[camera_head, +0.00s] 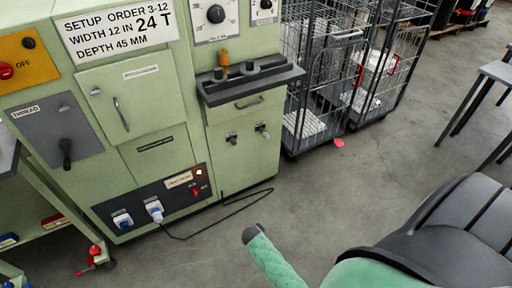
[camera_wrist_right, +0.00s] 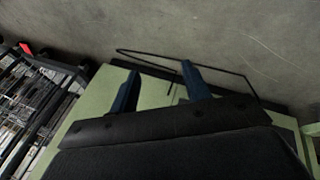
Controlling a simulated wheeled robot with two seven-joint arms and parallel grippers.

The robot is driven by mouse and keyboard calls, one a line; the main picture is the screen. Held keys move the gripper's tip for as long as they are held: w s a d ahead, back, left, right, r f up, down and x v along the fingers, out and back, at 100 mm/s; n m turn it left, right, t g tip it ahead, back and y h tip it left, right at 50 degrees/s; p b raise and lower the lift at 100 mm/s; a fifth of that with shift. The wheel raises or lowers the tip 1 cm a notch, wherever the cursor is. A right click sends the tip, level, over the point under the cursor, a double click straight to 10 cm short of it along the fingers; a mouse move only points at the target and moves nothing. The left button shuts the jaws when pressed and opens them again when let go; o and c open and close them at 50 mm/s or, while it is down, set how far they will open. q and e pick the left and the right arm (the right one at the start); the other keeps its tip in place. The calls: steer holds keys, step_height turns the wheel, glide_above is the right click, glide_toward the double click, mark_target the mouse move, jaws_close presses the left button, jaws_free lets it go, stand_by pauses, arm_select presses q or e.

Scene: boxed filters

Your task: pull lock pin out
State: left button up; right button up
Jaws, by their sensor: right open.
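The green machine (camera_head: 160,110) stands at the left and centre of the head view. A dark ledge (camera_head: 250,82) juts from its right part, with two dark knobs and a small orange upright piece (camera_head: 224,58) on or behind it. Two small metal fittings (camera_head: 262,131) sit below a drawer handle. I cannot tell which part is the lock pin. My right gripper (camera_wrist_right: 160,67) is open in the right wrist view. Its two blue fingers are apart, with nothing visibly held, over a pale green surface (camera_wrist_right: 95,100). My left gripper is not in view.
Wire cage carts (camera_head: 340,70) stand right of the machine, also in the wrist view (camera_wrist_right: 35,95). A black cable (camera_head: 225,214) lies on the floor. A red piece (camera_head: 338,142) lies near the carts. A dark table (camera_head: 490,75) is far right.

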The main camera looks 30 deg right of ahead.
steer(key=w+d+r+t+h+b, duration=0.1)
steer(key=w+d+r+b, duration=0.15)
steer(key=w, duration=0.45)
steer(key=w+d+r+h+b, duration=0.2)
steer(key=w+d+b, duration=0.15)
steer(key=w, duration=0.35)
steer(key=m+g+h+b, duration=0.15)
steer(key=h+b, duration=0.45)
steer(key=b, duration=0.8)
glide_toward(266, 137)
steer(key=w+d, duration=0.2)
steer(key=shift+y, duration=0.3)
steer(key=x, duration=0.6)
steer(key=shift+s+d+f, duration=0.15)
steer(key=shift+f, duration=0.35)
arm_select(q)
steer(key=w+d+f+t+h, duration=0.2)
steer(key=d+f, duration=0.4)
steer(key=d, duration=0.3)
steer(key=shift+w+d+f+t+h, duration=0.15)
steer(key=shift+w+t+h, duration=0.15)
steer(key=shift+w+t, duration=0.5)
arm_select(e)
steer(key=shift+d+f, duration=0.15)
steer(key=shift+d, duration=0.1)
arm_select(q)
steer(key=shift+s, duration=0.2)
arm_select(e)
steer(key=shift+c, duration=0.4)
